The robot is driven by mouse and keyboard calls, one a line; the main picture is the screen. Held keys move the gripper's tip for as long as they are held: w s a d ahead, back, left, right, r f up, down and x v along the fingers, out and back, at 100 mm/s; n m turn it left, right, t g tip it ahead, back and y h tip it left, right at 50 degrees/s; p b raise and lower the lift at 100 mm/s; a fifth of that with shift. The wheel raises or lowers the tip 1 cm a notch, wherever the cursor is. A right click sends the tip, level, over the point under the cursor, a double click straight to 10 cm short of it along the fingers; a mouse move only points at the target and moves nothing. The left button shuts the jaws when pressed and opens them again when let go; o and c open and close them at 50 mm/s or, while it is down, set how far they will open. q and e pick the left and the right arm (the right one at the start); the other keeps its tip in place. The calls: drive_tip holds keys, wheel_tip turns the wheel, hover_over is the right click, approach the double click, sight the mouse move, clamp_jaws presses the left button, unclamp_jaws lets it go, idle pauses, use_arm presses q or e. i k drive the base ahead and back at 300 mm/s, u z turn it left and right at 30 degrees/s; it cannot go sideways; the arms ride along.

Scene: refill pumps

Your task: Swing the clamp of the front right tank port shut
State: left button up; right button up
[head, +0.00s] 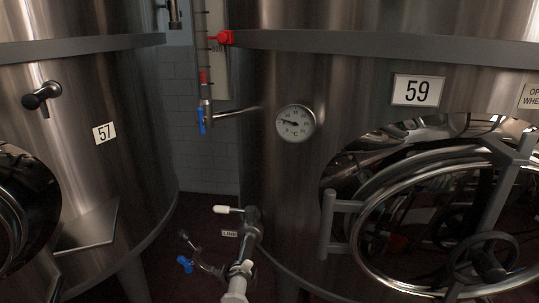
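The front right tank port (244,263) is low on the steel tank marked 59, at the bottom centre of the head view. A pale grey fitting or hose end (235,290) lies in line with it, running off the bottom edge. A clamp (209,266) appears to hang open to the left of the port, with a blue wing nut (185,264) at its outer end. I cannot tell how it seats around the joint. Neither of my grippers is in view.
A valve with a white handle (222,210) and a small label (229,233) are just above the port. A black knob (183,234) is to the left. Tank 57 (90,200) is at left; a round manway wheel (440,225) fills the right. Dark floor shows between tanks.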

sight(183, 236)
drive_tip(key=z, duration=1.95)
drive_tip(key=k, duration=1.1)
drive_tip(key=u, duration=1.85)
drive_tip(key=k, duration=0.45)
drive_tip(key=u, duration=0.2)
drive_tip(key=i, duration=1.1)
drive_tip(key=z, duration=0.7)
